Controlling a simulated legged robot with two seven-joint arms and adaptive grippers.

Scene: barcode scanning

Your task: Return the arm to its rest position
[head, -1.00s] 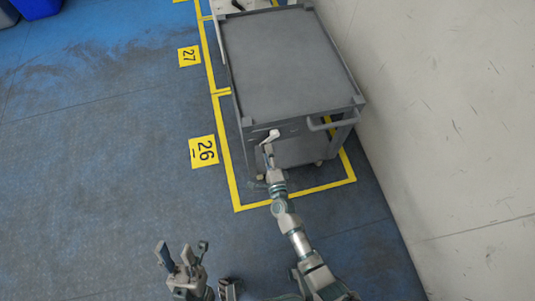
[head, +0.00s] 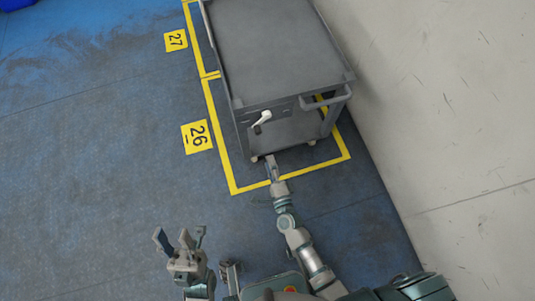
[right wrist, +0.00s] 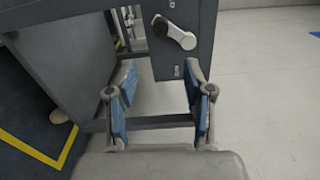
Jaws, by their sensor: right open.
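My right arm (head: 287,220) reaches up the picture toward the grey cart (head: 277,50) in the head view. Its gripper (head: 270,162) is low in front of the cart, below a white and dark handle-like thing (head: 262,118) on the cart's front. In the right wrist view my right gripper (right wrist: 160,85) is open, its blue-padded fingers apart with nothing between them. The white and dark thing (right wrist: 175,32) is above the fingers and apart from them. My left gripper (head: 178,240) is open and empty at the lower left of the head view.
The cart stands inside yellow floor lines (head: 222,148), near a pale wall (head: 440,100) on the right. Floor labels 26 (head: 196,136) and 27 (head: 175,40) lie to its left. The blue-grey floor (head: 90,160) on the left is clear.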

